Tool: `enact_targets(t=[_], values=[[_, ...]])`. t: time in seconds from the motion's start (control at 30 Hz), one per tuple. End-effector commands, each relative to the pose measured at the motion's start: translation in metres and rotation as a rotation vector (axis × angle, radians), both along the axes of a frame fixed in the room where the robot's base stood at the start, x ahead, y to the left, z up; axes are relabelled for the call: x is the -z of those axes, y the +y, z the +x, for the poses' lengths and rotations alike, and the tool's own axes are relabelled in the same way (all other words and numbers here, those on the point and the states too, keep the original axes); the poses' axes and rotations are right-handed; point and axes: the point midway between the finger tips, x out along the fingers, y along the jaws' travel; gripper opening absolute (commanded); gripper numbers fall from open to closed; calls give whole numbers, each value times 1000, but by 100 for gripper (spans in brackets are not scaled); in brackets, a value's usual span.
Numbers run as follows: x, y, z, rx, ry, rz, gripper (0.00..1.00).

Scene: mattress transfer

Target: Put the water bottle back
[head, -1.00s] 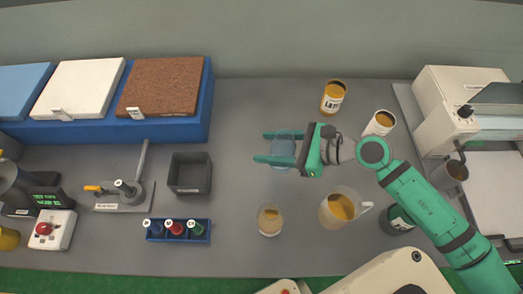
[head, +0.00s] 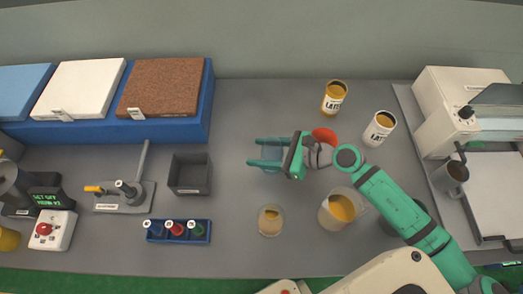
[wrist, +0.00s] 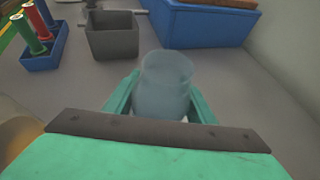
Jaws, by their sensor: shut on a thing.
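A translucent pale blue cylinder, which looks like the water bottle (wrist: 167,78), stands between the two green fingers of my gripper in the wrist view. My gripper (head: 254,152) is shut on it, one finger on each side. In the head view the bottle (head: 271,154) shows only faintly between the fingers, over the middle of the grey bench. I cannot tell whether its base touches the bench.
A beaker (head: 270,220) and a jug (head: 341,207) stand in front. Two cans (head: 333,97) (head: 379,128) stand behind right. Bare bench lies around the gripper.

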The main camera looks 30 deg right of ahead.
Motion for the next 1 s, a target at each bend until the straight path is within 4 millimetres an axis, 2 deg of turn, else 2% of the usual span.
enact_targets(t=[0.1, 0.13, 0.2, 0.57, 0.77, 1.0], values=[[2, 0, 0, 0, 1, 1, 17], [2, 0, 0, 0, 1, 1, 55], [2, 0, 0, 0, 0, 0, 69], [-1, 0, 0, 0, -1, -1, 69], [-11, -19, -18, 5, 1, -2, 69], [-32, -48, -48, -2, 2, -1, 69]])
